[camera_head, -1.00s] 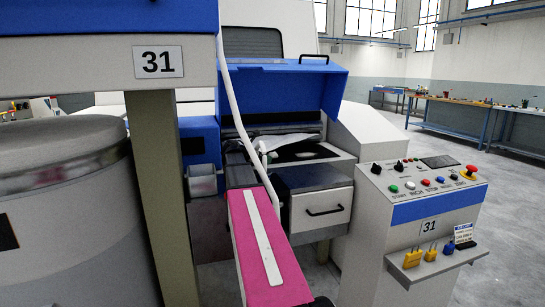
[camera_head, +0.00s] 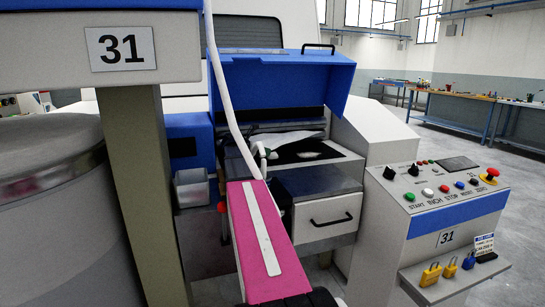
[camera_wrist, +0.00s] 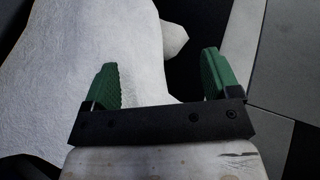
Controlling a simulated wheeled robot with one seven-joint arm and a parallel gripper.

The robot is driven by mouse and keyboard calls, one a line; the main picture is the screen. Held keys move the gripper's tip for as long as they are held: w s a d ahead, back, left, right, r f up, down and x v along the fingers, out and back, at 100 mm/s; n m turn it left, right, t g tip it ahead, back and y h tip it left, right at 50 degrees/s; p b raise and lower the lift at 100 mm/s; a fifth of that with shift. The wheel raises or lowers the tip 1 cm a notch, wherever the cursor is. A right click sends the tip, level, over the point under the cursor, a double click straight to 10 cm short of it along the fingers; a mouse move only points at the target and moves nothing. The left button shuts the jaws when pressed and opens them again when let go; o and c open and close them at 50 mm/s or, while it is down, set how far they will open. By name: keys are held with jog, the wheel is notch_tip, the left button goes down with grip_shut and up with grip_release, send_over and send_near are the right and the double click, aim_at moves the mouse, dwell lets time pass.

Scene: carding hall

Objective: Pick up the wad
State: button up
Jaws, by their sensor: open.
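My gripper is tiny and partly hidden there.
A raised blue hood (camera_head: 285,85) hangs over the opening, with a grey drawer (camera_head: 328,218) below. A control console (camera_head: 440,200) stands close on the right, and a post (camera_head: 145,190) and grey can (camera_head: 50,200) on the left. A pale hose (camera_head: 222,90) crosses in front.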

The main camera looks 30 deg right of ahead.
aim_at(272, 153)
jog(key=shift+x, duration=3.4)
jog(key=shift+f, duration=0.1)
jog(key=c, duration=1)
